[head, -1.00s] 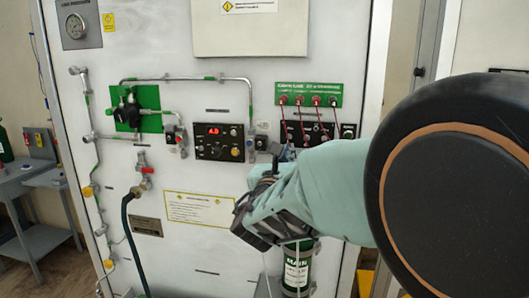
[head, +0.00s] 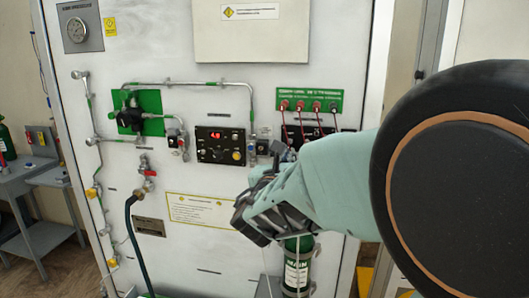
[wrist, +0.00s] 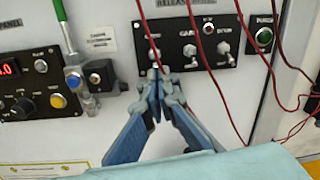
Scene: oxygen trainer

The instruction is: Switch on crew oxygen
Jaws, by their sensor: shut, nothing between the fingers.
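A black switch panel (wrist: 190,45) holds several silver toggle switches under a label strip. Its small labels are too blurred to read surely, so I cannot tell which one is for the crew. The leftmost toggle (wrist: 153,53) is just beyond my gripper's fingertips (wrist: 158,76). The fingers are shut together, empty, at the panel's lower left edge. I cannot tell whether they touch the toggle. In the head view the same panel (head: 325,131) is partly hidden by my arm, and my gripper (head: 275,160) is left of it.
Red cables (wrist: 237,60) hang across the switch panel from above. A control panel (head: 220,145) with a red display and knobs is to the left. A green cylinder (head: 297,270) is below my gripper.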

